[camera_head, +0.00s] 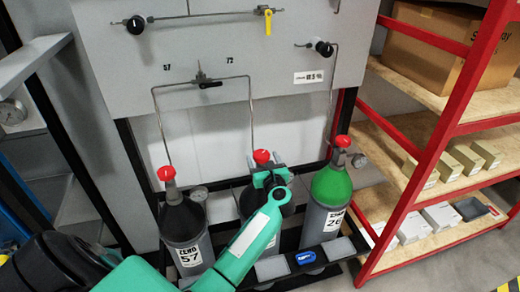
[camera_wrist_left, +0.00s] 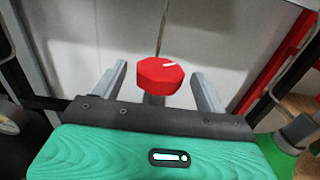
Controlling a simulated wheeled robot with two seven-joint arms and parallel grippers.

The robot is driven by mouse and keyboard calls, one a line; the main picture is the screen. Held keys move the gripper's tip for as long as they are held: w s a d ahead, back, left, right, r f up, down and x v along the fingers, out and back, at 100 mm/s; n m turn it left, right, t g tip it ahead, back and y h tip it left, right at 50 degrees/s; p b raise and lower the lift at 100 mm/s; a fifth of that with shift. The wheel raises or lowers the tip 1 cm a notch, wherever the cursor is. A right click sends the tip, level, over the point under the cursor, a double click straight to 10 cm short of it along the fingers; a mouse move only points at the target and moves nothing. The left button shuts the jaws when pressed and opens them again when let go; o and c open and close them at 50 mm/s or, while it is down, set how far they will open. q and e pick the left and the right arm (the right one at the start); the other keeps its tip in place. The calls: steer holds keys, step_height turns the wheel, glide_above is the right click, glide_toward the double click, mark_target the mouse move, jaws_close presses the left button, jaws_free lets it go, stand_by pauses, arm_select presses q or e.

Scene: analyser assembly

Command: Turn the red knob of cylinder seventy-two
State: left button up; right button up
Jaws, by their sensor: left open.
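Three gas cylinders stand in a row below a grey panel. The gripper is open. My right gripper is not in view.
Cylinder 57 (camera_head: 185,232) with a red knob (camera_head: 166,173) stands on the left. A green-topped cylinder (camera_head: 328,200) with a red knob (camera_head: 342,141) stands close on the right. Pipes and valves run along the panel (camera_head: 220,60). A red-framed shelf (camera_head: 430,150) with boxes is at the right.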

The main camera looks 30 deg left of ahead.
mark_target(260, 150)
arm_select(q)
steer(key=shift+p+x, duration=0.3)
steer(key=shift+x, duration=1.95)
steer(key=shift+c, duration=0.2)
steer(key=shift+f, duration=0.1)
steer(key=c, duration=0.9)
